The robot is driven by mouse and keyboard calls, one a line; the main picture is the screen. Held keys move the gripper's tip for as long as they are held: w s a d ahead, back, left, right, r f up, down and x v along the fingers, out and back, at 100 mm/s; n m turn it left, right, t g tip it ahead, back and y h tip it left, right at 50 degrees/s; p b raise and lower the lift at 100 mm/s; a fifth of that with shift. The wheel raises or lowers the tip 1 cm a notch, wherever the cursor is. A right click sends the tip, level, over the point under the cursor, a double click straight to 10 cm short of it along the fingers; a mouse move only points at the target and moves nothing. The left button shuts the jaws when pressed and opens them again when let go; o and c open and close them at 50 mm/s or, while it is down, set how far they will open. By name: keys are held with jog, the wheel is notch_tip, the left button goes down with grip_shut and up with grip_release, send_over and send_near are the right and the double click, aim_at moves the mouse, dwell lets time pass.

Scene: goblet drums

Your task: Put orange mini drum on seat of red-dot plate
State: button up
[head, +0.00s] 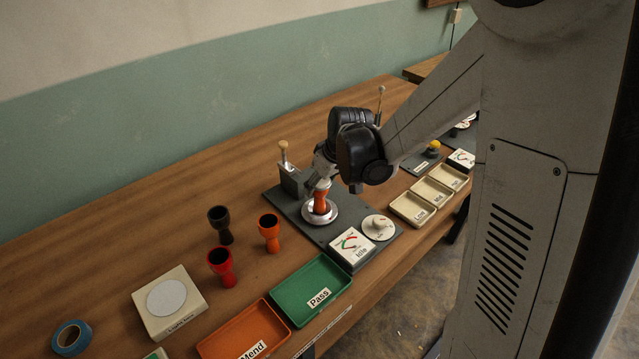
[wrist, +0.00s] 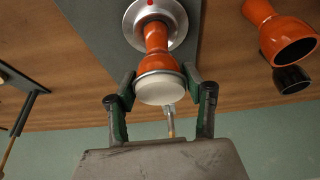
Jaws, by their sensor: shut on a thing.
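The orange mini drum (head: 320,203) is held upright, or nearly so, by my gripper (head: 322,182) over the silver round seat (head: 306,217) of a dark grey plate (head: 288,208). In the wrist view, the drum (wrist: 156,42) shows its pale head towards me, with my gripper's green-padded fingers (wrist: 158,88) shut on either side of it. Its foot is at the middle of the silver seat (wrist: 133,27). A red dot (wrist: 150,2) shows there just beyond the foot. I cannot tell whether the foot touches the seat.
Another orange drum (head: 269,230), a red drum (head: 221,266) and a black drum (head: 220,224) stand left of the plate. A lever (head: 284,154), a gauge box (head: 351,246) and a knob (head: 378,227) are on the plate. Green (head: 312,264) and orange (head: 238,318) trays lie in front.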

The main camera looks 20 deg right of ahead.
jog(key=shift+f, duration=0.2)
jog(key=o, duration=1.3)
jog(key=shift+r, duration=0.1)
jog(key=shift+r, duration=0.2)
jog(key=p+v, duration=0.1)
jog(key=v, duration=1.1)
jog(key=s+r+m+t, duration=0.1)
jog(key=s+r, duration=0.1)
jog(key=s, duration=0.5)
jog(key=s+a+r+m+t+h, duration=0.1)
jog(key=s+m, duration=0.1)
jog(key=s, duration=0.4)
jog(key=s+r+m+t, duration=0.1)
jog(key=s+r+m, duration=0.1)
jog(key=s, duration=0.5)
jog(key=shift+s+a+r+h, duration=0.3)
jog(key=shift+a+r+h, duration=0.05)
jog(key=shift+a+h, duration=0.05)
